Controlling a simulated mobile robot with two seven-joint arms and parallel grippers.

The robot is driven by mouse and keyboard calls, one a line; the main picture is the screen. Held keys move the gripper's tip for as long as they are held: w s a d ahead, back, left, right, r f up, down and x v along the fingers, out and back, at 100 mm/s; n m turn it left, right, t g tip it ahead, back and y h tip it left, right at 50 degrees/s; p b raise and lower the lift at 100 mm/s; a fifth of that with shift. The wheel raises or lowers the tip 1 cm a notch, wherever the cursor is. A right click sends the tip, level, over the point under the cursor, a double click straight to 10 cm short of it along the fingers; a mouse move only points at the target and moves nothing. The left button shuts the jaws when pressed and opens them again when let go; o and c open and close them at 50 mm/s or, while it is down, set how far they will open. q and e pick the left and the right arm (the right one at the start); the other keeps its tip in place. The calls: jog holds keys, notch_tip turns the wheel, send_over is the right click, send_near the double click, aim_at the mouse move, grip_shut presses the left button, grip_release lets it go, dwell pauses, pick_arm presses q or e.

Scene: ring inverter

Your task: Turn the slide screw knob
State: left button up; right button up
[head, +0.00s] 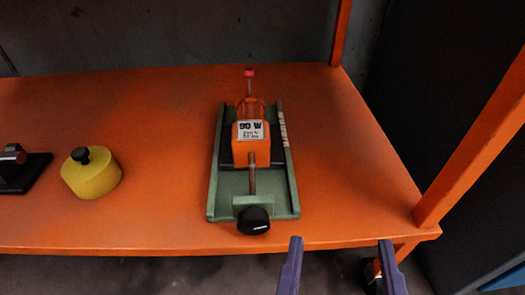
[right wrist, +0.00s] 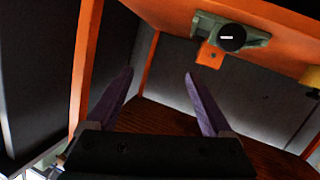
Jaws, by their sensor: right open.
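The slide screw device has a green base (head: 216,200) and lies on the orange table. An orange block (head: 250,150) with a "90 W" label sits on it, and a screw rod runs from the block toward the front. The black slide screw knob (head: 253,220) is at the front end, near the table's front edge. It also shows in the right wrist view (right wrist: 231,37), with a white mark on its face. My right gripper (head: 340,243) is open and empty, in front of the table edge, to the right of the knob and apart from it. My left gripper is not in view.
The orange table (head: 150,220) has a yellow round object with a black knob (head: 90,172) and a dark device (head: 20,167) at the left. Orange posts (head: 475,145) rise at the right. The tabletop right of the device is clear.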

aim_at(253, 229)
jog(key=s+a+f+n+t+y+b, duration=0.1)
jog(key=a+f+n+t+y+b, duration=0.2)
jog(key=a+f+b, duration=0.5)
jog(key=shift+m+y, duration=0.4)
jog(key=shift+y, duration=0.2)
jog(key=w+b, duration=0.1)
jog(key=w, duration=0.2)
jog(key=w+b, duration=0.1)
jog(key=w, duration=0.2)
jog(key=w+b, duration=0.1)
jog(key=w, duration=0.2)
jog(key=shift+w+d+f, duration=0.15)
jog(key=shift+d+f, duration=0.15)
jog(key=shift+f, duration=0.1)
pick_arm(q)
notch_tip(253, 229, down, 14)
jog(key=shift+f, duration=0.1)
pick_arm(e)
grip_shut()
